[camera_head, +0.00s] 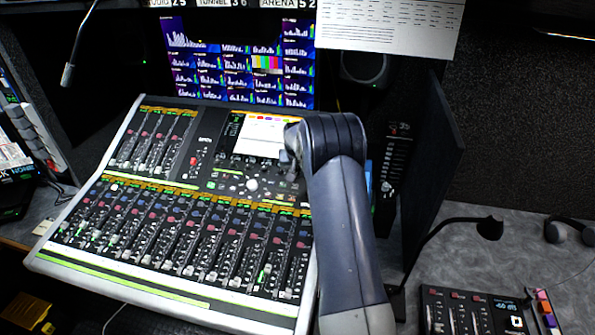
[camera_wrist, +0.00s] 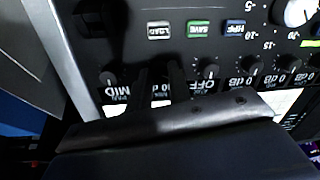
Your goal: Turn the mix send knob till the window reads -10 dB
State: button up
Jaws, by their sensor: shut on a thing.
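My gripper (camera_wrist: 159,76) comes in from the bottom of the wrist view, its two dark fingers close together on the panel. It is shut on a small dark knob in the row, which the fingers mostly hide; I cannot read its label. A window (camera_wrist: 160,88) beneath it shows upside down and is partly covered, so its full reading cannot be told. Neighbouring windows read MID (camera_wrist: 108,95) on the left and OFF (camera_wrist: 187,90) on the right. In the head view my arm reaches over the mixing console (camera_head: 165,275), and the fingertips are hidden.
Other small knobs stand close by, one to the left (camera_wrist: 108,78) and one to the right (camera_wrist: 210,70). LOAD (camera_wrist: 159,29) and SAVE (camera_wrist: 199,29) buttons sit above the row. A gooseneck microphone (camera_head: 490,228) stands at the right.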

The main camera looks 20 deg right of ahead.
grip_shut()
jog(key=shift+b, duration=0.3)
jog(key=shift+f+m+b, duration=0.15)
jog(key=shift+m+b, duration=0.45)
jog(key=m+b, duration=0.6)
jog(key=m, duration=0.1)
jog(key=shift+m+t+h, duration=0.3)
jog(key=shift+s+a+m+b, duration=0.1)
jog(key=shift+m+b, duration=1)
jog(key=shift+m, duration=0.4)
